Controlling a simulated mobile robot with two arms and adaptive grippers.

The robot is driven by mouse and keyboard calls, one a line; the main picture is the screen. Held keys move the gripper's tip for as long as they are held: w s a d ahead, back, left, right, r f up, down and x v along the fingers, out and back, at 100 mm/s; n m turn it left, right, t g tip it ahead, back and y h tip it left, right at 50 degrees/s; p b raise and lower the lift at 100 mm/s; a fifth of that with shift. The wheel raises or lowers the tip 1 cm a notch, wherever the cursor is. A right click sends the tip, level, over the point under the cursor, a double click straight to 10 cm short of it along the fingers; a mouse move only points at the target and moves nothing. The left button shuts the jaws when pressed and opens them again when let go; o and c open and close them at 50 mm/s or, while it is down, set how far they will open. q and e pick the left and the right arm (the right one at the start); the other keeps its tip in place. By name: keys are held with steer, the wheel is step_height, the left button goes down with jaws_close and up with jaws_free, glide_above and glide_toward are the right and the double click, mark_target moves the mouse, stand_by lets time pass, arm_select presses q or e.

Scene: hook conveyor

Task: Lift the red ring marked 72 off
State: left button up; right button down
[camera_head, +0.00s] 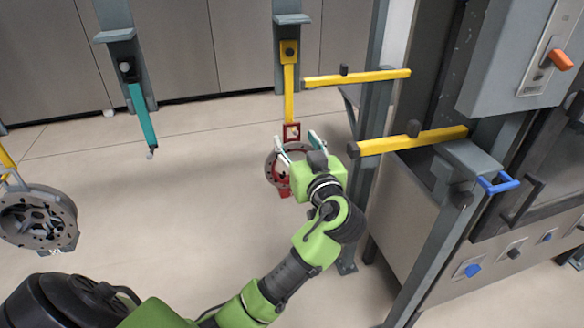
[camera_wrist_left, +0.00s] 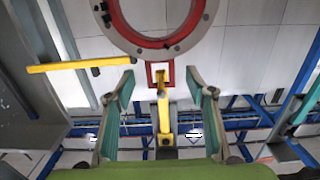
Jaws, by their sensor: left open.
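The red ring (camera_head: 271,170), with a grey rim, hangs low on a yellow hook (camera_head: 289,95) in the head view. Its red square tab (camera_head: 292,131) is around the hook's lower end. I cannot read a number on it. My left gripper (camera_head: 299,147) is open in front of the ring and hides part of it. In the left wrist view the ring (camera_wrist_left: 180,42) shows at the top, and the tab (camera_wrist_left: 160,70) and yellow hook (camera_wrist_left: 164,112) lie between the open fingers (camera_wrist_left: 160,88), apart from both. My right gripper is not in view.
Two yellow bars (camera_head: 358,78) (camera_head: 410,140) stick out from the grey post and machine right of the hook. A teal hook (camera_head: 141,115) hangs empty at left. A grey wheel-like part (camera_head: 38,220) hangs at far left. The floor between is clear.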

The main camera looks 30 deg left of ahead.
arm_select(q)
steer(key=x, duration=0.1)
steer(key=p+x, duration=0.1)
steer(key=x, duration=0.2)
steer(key=shift+r+p, duration=0.3)
steer(key=shift+p, duration=0.05)
steer(key=shift+w+a+f, duration=0.15)
steer(key=shift+a, duration=0.05)
steer(key=shift+d, duration=0.1)
steer(key=shift+c, duration=1.2)
jaws_close()
steer(key=shift+r, duration=0.25)
